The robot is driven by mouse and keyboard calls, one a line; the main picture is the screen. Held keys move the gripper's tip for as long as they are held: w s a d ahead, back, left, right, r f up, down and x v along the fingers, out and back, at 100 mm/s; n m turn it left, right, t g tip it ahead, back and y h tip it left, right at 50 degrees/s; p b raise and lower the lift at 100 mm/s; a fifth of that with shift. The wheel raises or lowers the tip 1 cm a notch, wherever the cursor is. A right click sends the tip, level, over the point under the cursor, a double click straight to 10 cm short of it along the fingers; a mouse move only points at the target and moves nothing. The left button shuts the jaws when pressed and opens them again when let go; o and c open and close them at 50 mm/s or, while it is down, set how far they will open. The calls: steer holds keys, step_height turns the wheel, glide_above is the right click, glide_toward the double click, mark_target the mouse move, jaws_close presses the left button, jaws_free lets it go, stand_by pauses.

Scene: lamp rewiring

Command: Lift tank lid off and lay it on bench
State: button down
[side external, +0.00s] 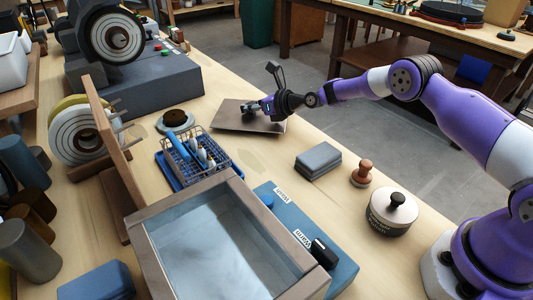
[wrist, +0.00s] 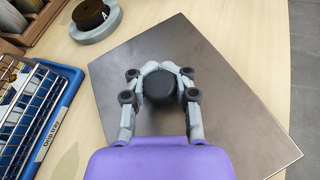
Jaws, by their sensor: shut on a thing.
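The tank lid (side external: 232,122) is a flat, dark grey-brown plate with a round black knob (wrist: 159,88) in its middle. It is near the bench's far right edge in the side view, and I cannot tell whether it touches the bench or hovers just above. In the wrist view the lid (wrist: 225,120) fills the middle. My gripper (side external: 250,109) is shut on the knob, with a finger on each side (wrist: 160,78). The tank (side external: 161,245) stands open at the front, its wooden rim bare and pale blue inside.
A blue drip tray (wrist: 62,120) with a wire rack lies left of the lid. A dark spool on a grey ring (wrist: 95,20) is beyond it.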

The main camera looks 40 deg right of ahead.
steer(key=shift+f, duration=0.6)
steer(key=c, duration=0.6)
jaws_free()
